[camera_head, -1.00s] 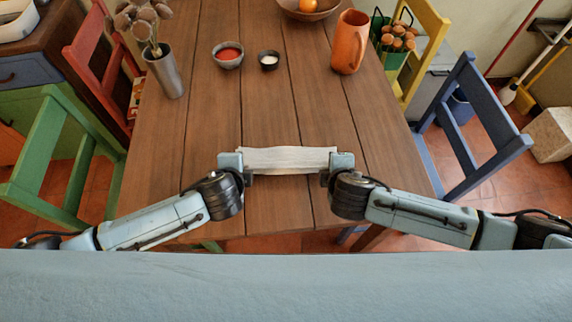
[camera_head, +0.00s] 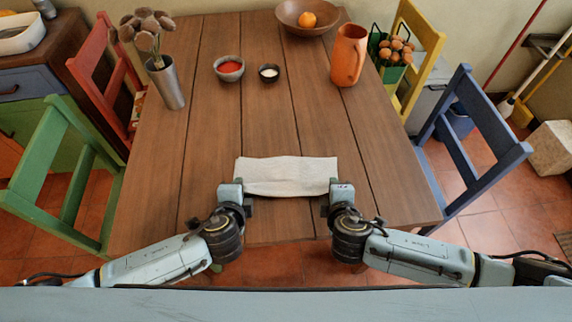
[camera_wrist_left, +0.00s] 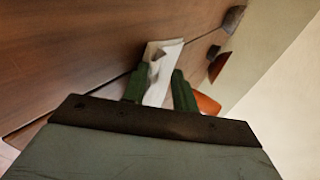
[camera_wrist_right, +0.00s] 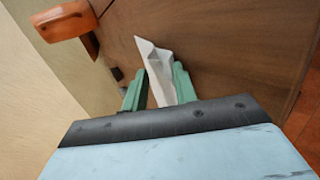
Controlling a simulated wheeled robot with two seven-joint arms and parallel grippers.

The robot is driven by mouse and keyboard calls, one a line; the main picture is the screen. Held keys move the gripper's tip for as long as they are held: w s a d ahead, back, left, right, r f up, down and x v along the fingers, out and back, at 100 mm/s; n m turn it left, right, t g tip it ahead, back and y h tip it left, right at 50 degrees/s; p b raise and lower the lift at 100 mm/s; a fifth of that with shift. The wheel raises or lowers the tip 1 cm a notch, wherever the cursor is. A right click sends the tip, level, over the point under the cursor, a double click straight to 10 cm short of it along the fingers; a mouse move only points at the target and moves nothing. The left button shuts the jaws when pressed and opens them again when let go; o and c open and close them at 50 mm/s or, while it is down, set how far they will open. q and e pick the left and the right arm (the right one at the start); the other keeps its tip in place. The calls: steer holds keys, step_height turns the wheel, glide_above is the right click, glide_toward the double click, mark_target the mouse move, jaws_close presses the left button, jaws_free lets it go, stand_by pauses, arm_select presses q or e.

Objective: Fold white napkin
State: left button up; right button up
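The white napkin (camera_head: 286,175) is a wide, folded-looking strip near the table's front edge, with a slightly wavy near edge. My left gripper (camera_head: 236,188) is at its near left corner, and my right gripper (camera_head: 335,188) is at its near right corner. In the left wrist view, the napkin (camera_wrist_left: 160,75) runs between the two green fingers, which stand apart. In the right wrist view, the napkin (camera_wrist_right: 158,70) also runs between parted fingers. Both grippers look open around the ends of the cloth. Whether the whole napkin rests on the table is unclear.
The wooden table (camera_head: 205,140) is clear around the napkin. Chairs flank the table.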

arm_select(q)
steer(key=shift+o, duration=1)
arm_select(e)
steer(key=shift+o, duration=1)
arm_select(q)
steer(key=shift+r, duration=0.1)
arm_select(e)
steer(key=shift+r, duration=0.1)
arm_select(q)
steer(key=s+r, duration=0.6)
steer(key=r, duration=0.2)
steer(key=shift+r, duration=0.4)
arm_select(e)
steer(key=s+r, duration=0.6)
steer(key=r, duration=0.2)
steer(key=shift+r, duration=0.4)
